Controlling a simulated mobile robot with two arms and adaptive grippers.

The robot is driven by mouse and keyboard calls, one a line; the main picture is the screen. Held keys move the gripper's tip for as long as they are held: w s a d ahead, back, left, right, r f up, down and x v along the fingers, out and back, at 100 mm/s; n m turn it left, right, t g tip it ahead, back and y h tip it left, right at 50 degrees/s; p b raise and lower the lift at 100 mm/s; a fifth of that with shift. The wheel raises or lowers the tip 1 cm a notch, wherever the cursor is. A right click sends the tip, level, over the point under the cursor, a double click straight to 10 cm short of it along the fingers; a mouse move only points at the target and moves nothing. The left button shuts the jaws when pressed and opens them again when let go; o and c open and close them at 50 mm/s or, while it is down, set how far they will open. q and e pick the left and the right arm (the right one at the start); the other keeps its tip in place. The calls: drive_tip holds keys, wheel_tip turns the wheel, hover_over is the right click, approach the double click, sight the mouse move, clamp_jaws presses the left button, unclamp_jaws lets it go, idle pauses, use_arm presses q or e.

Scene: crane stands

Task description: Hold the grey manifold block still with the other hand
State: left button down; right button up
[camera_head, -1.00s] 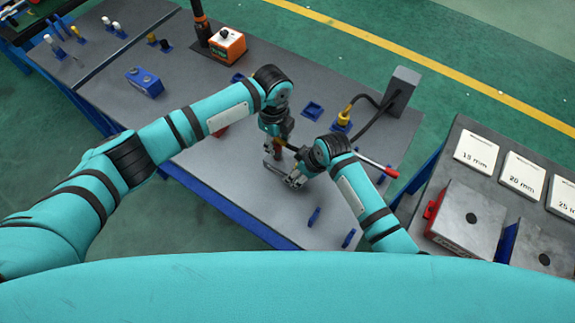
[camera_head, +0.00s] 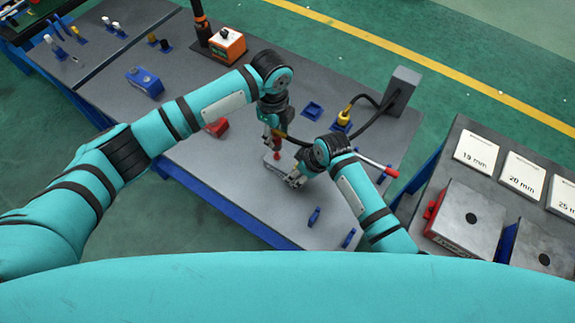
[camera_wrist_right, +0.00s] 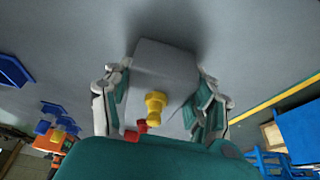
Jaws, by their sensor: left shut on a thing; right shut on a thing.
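The grey manifold block (camera_head: 273,168) lies on the grey bench, partly hidden by my arms in the head view. In the right wrist view the block (camera_wrist_right: 165,70) sits between the two fingers of my right gripper (camera_wrist_right: 162,85), which is shut on it. A yellow fitting (camera_wrist_right: 154,107) sticks out from the block toward that camera, with a small red part (camera_wrist_right: 135,132) beside it. My left gripper (camera_head: 272,130) is above the block, shut on a slim red part (camera_head: 277,150) that points down at it. Whether the red part touches the block is unclear.
A red-handled bar (camera_head: 378,166) lies right of my right gripper (camera_head: 293,178). A grey post (camera_head: 401,90) with a black cable and yellow connector (camera_head: 344,115) stands behind. A red block (camera_head: 216,127), blue holder (camera_head: 144,81) and orange box (camera_head: 227,45) are left and back.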

drive_tip(key=o, duration=1.5)
drive_tip(key=shift+c, duration=0.2)
use_arm(q)
drive_tip(key=shift+r+p, duration=0.3)
wheel_tip(320, 180, up, 4)
drive_tip(key=p, duration=0.3)
drive_tip(key=shift+f+p, duration=0.2)
drive_tip(key=shift+p, duration=0.2)
use_arm(e)
drive_tip(key=w+a+v, duration=0.1)
drive_tip(key=v, duration=1.5)
drive_tip(key=shift+r, duration=0.2)
use_arm(q)
drive_tip(key=shift+f, duration=0.1)
